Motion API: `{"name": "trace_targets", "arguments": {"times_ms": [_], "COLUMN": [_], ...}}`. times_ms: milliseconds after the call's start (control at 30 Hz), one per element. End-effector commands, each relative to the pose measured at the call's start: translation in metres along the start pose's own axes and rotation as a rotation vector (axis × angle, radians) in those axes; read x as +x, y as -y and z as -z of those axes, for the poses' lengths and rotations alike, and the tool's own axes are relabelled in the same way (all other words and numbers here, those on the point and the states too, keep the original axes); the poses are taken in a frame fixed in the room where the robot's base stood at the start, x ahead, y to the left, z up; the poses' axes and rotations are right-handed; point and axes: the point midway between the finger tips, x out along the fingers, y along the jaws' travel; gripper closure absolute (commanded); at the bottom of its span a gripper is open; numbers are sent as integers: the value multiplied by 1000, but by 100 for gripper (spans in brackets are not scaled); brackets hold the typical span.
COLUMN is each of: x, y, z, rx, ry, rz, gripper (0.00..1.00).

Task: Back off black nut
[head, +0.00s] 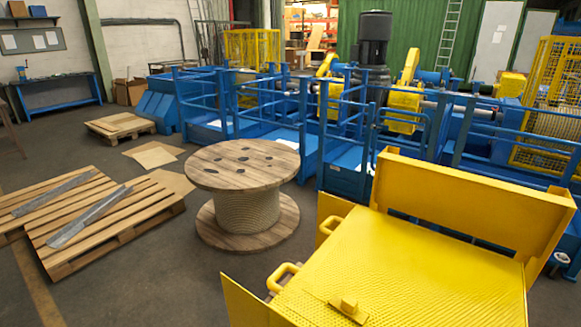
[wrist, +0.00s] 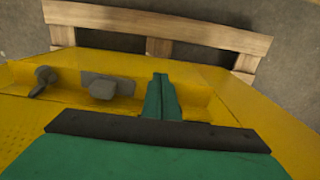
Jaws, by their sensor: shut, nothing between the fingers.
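My gripper (wrist: 161,82) shows in the wrist view, with its two green fingers together and nothing between them. It is over a yellow housing (wrist: 215,105). To the left of the fingers, inside the housing wall, is a grey rounded block (wrist: 104,88) on a plate. Further left is a small dark grey part with a round end (wrist: 43,78). I cannot tell whether either of these is the black nut. Both stand apart from the fingers. The head view shows a yellow metal housing (head: 430,255) at the front right, but no nut and no gripper.
A slatted wooden pallet (wrist: 158,27) lies beyond the housing in the wrist view. In the head view, a wooden cable drum (head: 243,168) stands left of the housing, near pallets (head: 110,220). Blue railings (head: 270,110) and machinery stand behind.

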Motion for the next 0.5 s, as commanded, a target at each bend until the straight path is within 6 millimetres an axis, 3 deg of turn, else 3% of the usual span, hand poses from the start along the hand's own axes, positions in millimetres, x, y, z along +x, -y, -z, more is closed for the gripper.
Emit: {"name": "trace_targets", "arguments": {"times_ms": [167,500], "x": [-4,-38], "y": [-1,-1], "z": [-2,-2], "rx": [0,0], "ry": [-1,0], "rz": [-1,-1], "gripper": [100,100]}}
